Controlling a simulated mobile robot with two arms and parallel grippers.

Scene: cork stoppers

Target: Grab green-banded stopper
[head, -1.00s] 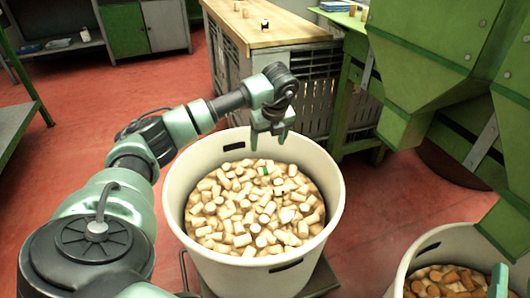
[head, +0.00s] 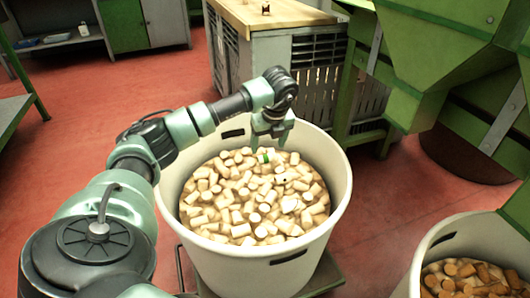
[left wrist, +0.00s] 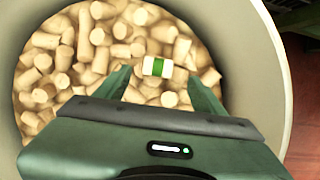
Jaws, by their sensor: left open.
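The green-banded stopper (head: 263,157) is pale with a green band and lies on top of the heap of corks in the white bin (head: 341,185), toward its far side. It also shows in the left wrist view (left wrist: 157,67), lying sideways with its band upright in the picture. My left gripper (head: 269,142) is open and empty, pointing down over the far part of the bin. In the left wrist view the stopper appears between the two fingertips (left wrist: 157,77), beyond them; I see no contact. My right gripper is not in view.
Plain corks (head: 240,200) surround the stopper. The bin's rim stands above the heap all round. A second bin (head: 425,250) with browner corks is at the lower right. A wooden-topped bench (head: 275,14) stands behind, and a green machine (head: 420,60) at the right.

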